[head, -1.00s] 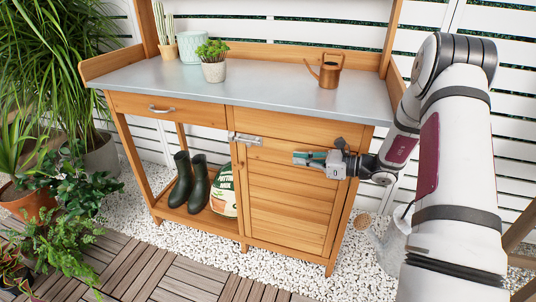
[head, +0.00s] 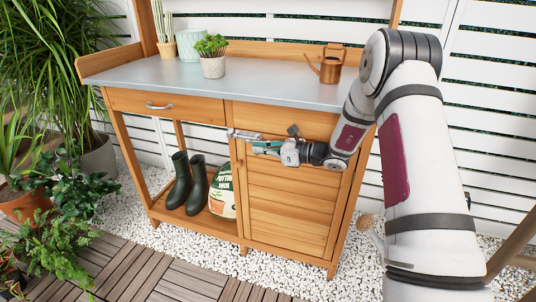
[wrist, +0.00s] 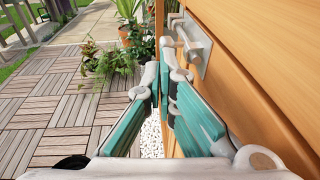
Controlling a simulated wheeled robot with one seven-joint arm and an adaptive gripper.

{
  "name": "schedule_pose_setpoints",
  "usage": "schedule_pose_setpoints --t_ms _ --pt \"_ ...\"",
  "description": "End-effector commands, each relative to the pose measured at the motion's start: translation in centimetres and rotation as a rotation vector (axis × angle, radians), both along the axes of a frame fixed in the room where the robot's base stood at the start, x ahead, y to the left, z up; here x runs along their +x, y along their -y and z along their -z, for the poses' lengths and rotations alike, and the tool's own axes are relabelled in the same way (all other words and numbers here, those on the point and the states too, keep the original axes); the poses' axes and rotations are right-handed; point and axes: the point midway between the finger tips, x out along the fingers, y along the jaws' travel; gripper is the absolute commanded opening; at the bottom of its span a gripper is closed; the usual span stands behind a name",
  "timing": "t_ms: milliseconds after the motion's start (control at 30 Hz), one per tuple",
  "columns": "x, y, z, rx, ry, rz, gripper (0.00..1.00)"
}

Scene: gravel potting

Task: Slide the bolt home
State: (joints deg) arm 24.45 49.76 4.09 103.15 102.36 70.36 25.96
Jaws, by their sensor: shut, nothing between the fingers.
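The metal bolt (head: 238,134) sits at the upper left of the cabinet door (head: 288,205), across the edge by the post. In the wrist view the bolt (wrist: 188,40) shows as a silver plate with a rod and knob, ahead and to the right of the fingertips. My gripper (head: 254,147) is shut and empty, pointing left just below and right of the bolt. In the wrist view my gripper (wrist: 162,72) has its teal-padded fingers together at the tips, beside the door face. Whether a finger touches the bolt, and how far the rod reaches, I cannot tell.
The bench top (head: 270,91) overhangs above, with a copper watering can (head: 330,66) and potted plants. A drawer (head: 165,105) is left of the door. Green boots (head: 188,182) and a bag (head: 222,192) stand on the lower shelf. Space in front of the door is open.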

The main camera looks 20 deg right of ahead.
Motion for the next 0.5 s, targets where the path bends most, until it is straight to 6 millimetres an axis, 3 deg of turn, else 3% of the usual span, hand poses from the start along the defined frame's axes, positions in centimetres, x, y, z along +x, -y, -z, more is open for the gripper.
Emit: schedule_pose_setpoints --t_ms 333,500 --pt "0.1 -0.1 0.0 0.000 0.000 0.000 0.00" --pt "1.1 -1.6 0.0 0.002 0.000 -0.001 0.00"
